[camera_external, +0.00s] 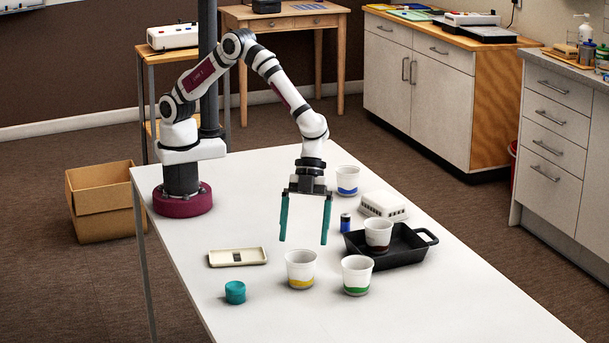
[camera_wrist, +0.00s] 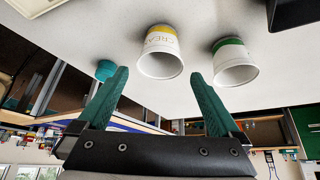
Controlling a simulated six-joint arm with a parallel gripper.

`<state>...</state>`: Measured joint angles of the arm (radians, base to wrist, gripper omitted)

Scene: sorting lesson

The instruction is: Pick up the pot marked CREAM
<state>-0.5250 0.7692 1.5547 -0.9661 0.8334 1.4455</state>
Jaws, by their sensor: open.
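The pot marked CREAM (camera_wrist: 161,52) is a white tapered cup with a yellow band; its lettering partly shows in the wrist view, where it appears upside down. In the external view the yellow-banded pot (camera_external: 300,265) stands upright on the white table. My gripper (camera_external: 304,240) is open and empty, with teal fingers pointing down, above and behind this pot. In the wrist view the pot appears between and beyond the fingertips (camera_wrist: 158,73), apart from them. A green-banded pot (camera_external: 357,272) stands just right of it and also shows in the wrist view (camera_wrist: 234,63).
A dark-banded pot (camera_external: 378,232) sits in a black pan (camera_external: 408,247). A blue-banded pot (camera_external: 347,178), blue cylinder (camera_external: 345,223) and white slotted box (camera_external: 383,205) stand farther back. A cream tray (camera_external: 237,257) and teal jar (camera_external: 235,292) are at left. The table's front is clear.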

